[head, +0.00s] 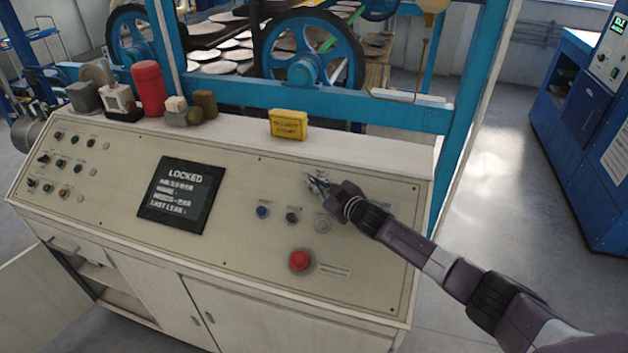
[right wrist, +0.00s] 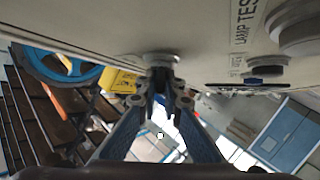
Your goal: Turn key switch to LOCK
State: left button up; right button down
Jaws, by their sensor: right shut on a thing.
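My right gripper (head: 318,184) is at the upper right of the sloped control panel (head: 240,235), with its fingertips at the panel face. In the right wrist view the gripper (right wrist: 160,98) is shut on the key switch (right wrist: 161,60), whose round metal collar sits on the panel just beyond the fingertips. The fingers hide most of the key, and I cannot read the switch's position marks. The black display (head: 181,195) on the panel reads "LOCKED" with smaller lines below. My left gripper is not in view.
A red emergency button (head: 300,261), a blue button (head: 262,211) and a dark button (head: 292,217) lie below the gripper. A yellow sign block (head: 288,124) and a red cylinder (head: 148,89) stand on the top ledge. Blue machinery with wheels (head: 310,55) is behind.

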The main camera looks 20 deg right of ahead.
jog(key=shift+s+f, duration=0.1)
jog(key=shift+f, duration=0.15)
jog(key=c, duration=2.1)
grip_release()
jog(key=shift+d+r, duration=0.1)
jog(key=v, duration=1.2)
